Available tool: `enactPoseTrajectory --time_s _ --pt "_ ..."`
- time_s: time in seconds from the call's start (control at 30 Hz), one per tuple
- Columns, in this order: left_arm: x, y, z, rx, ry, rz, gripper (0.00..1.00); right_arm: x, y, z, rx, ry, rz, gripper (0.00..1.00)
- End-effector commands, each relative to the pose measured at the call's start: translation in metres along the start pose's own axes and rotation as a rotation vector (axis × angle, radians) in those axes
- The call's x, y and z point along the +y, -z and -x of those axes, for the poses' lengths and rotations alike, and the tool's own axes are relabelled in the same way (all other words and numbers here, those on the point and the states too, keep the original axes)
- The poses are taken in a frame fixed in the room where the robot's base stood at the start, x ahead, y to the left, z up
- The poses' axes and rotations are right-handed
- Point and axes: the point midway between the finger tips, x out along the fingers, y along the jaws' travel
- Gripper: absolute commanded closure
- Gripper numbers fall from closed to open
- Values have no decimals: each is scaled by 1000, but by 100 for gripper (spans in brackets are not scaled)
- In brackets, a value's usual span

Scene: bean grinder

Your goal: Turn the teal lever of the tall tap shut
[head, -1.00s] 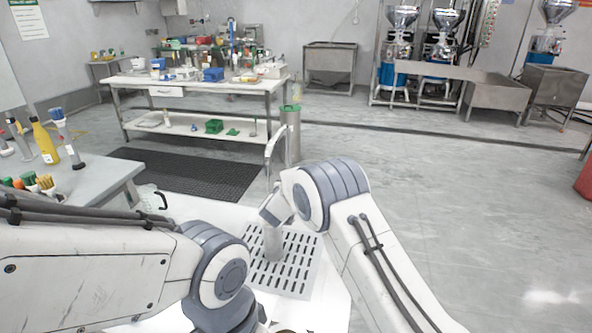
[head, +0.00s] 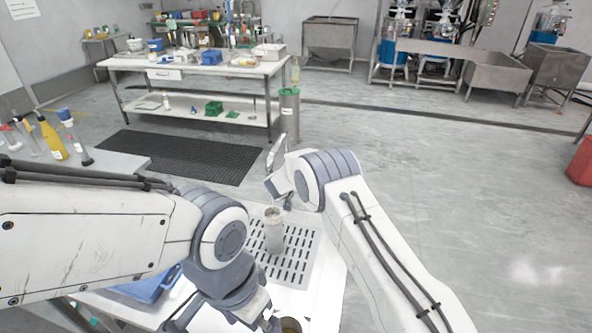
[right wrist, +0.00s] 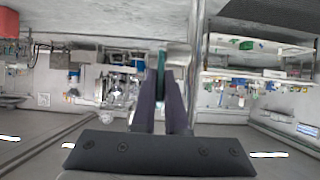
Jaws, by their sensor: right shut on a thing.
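The teal lever (right wrist: 161,62) shows in the right wrist view between the two dark fingers of my right gripper (right wrist: 162,88), which is shut on it. The tap's tall metal pipe (right wrist: 198,60) runs upright just to the right of the fingers there. In the head view, the tap's top (head: 282,143) shows beyond my right wrist, which hides the lever and the right fingertips. My left gripper (head: 268,322) is low at the bottom edge of the head view, partly cut off; its fingers are unclear.
A clear cylinder (head: 274,232) stands on the slotted drip tray (head: 308,238). A round dark-topped thing (head: 291,326) is near my left gripper. A blue crate (head: 148,287) lies lower left. A side table (head: 118,165) holds bottles. Open floor lies to the right.

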Motion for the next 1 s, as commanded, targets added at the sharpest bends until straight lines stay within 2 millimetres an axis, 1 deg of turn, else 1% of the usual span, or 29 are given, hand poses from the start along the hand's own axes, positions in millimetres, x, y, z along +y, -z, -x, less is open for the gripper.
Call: enactPoseTrajectory --time_s 0.17,0.2,0.27,0.53,0.63,0.77,0.9,0.93,1.0 --pt "0 0 -1 0 0 0 0 -2 3 1 6 3 -1 100" --pt "0 0 -1 0 0 0 0 -2 3 1 6 3 -1 81" --pt "0 0 -1 0 0 0 0 -2 3 1 6 3 -1 59" --pt "0 0 -1 0 0 0 0 -1 1 0 3 1 -1 59" --pt "0 0 -1 0 0 0 0 -1 4 1 4 1 -2 59" --pt "0 0 -5 0 0 0 0 -2 16 8 6 3 -3 59" --pt "-1 0 -9 0 0 0 0 -3 42 22 8 6 -6 59" --pt "-1 -1 -12 0 0 0 0 5 40 22 5 2 -2 59" --pt "-1 -1 -16 0 0 0 0 18 44 29 5 1 -1 59"
